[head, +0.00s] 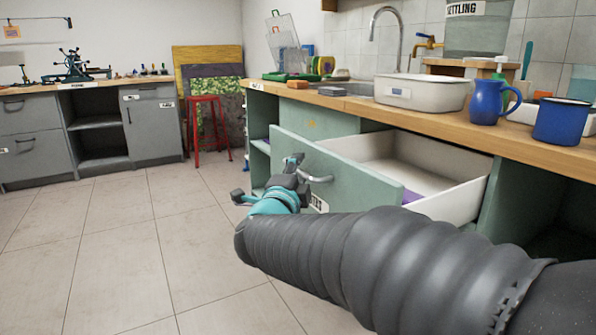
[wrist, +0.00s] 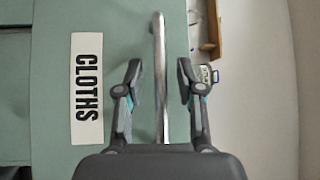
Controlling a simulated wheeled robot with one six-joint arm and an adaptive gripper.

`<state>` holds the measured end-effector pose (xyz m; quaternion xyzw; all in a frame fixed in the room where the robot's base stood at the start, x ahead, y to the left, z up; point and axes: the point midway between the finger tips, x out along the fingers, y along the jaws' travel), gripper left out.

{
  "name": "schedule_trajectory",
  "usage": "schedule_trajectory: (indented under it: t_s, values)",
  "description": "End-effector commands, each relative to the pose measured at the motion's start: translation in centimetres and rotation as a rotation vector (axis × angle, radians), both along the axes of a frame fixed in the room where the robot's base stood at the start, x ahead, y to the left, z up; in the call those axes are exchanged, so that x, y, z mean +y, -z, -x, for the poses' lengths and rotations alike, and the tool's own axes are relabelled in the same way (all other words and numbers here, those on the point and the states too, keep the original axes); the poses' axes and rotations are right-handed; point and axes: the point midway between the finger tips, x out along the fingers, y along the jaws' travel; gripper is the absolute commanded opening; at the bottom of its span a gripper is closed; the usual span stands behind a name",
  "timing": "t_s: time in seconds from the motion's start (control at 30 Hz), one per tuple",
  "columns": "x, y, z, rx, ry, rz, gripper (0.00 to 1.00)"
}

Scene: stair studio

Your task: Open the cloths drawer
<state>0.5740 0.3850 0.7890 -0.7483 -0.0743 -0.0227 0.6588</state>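The cloths drawer (head: 345,180) has a green front and white inner walls, and it stands well out from the counter unit. Its label reads CLOTHS in the wrist view (wrist: 87,90); my arm partly hides that label in the head view. The metal bar handle (wrist: 161,75) runs between the two fingers of my gripper (wrist: 160,80) in the wrist view. The fingers are apart, with a gap on each side of the bar. In the head view my gripper (head: 298,170) is at the handle (head: 318,179). A purple item (head: 411,196) shows inside the drawer.
The wooden counter (head: 420,120) above holds a white basin (head: 422,92), a blue jug (head: 489,101) and a blue mug (head: 562,121). A red stool (head: 207,125) stands by the far wall. The tiled floor (head: 120,240) to the left is clear.

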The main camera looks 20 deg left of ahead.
Motion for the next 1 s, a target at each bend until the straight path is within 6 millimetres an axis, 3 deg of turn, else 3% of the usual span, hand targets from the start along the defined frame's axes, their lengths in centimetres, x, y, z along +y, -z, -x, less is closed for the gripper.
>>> schedule_trajectory:
  t_s: [0.27, 0.7, 1.0]
  values:
    - [0.0, 0.0, 0.7, -0.001, -0.001, -0.001, 0.37]
    - [-0.6, 1.1, 8.4, 0.001, -0.004, 0.0, 0.37]
    - [-0.9, 1.6, 11.6, 0.0, -0.001, 0.0, 0.37]
